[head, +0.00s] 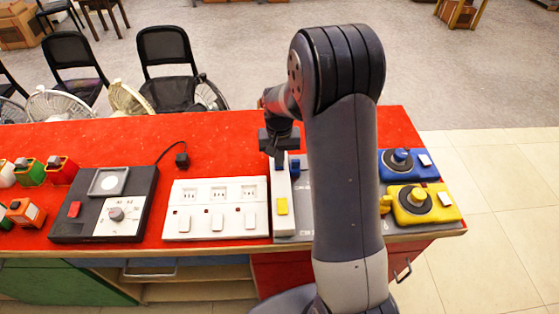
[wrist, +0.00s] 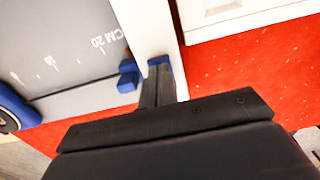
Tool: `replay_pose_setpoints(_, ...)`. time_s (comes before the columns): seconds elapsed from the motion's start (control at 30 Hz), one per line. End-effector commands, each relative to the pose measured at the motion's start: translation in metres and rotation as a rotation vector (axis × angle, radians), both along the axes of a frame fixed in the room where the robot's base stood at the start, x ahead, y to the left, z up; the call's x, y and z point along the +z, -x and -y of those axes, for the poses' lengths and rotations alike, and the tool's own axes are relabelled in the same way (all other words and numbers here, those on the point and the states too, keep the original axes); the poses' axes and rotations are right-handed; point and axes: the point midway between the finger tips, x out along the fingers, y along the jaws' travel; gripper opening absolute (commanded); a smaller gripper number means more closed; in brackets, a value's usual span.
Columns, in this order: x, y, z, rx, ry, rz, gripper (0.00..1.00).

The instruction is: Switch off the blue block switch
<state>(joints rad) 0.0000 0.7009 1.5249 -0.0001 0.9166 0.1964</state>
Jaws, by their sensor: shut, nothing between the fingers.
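A narrow white switch strip (head: 283,225) lies on the red table with a yellow block (head: 282,206) near its front end. A blue block (wrist: 160,61) sits at the strip's far end in the wrist view, partly hidden behind my fingers. My gripper (head: 279,152) is shut and empty, pointing down over that far end. In the wrist view its fingers (wrist: 156,84) overlap the blue block; I cannot tell whether they touch it. Its on or off position cannot be read.
A second small blue block (wrist: 128,75) is beside the strip on a grey panel (wrist: 60,45). A white socket panel (head: 215,230) stands close left. Blue (head: 402,164) and yellow (head: 420,205) units are at right. My arm hides the middle.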

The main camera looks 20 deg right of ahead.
Motion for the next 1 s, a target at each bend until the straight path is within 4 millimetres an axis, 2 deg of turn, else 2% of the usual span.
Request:
replay_pose_setpoints(0.1,0.013,0.0,0.0,0.0,0.0,0.001,0.0)
replay_pose_setpoints(0.7,0.061,0.0,0.0,0.0,0.0,0.002,0.0)
replay_pose_setpoints(1.0,0.065,0.0,0.0,0.0,0.0,0.001,0.0)
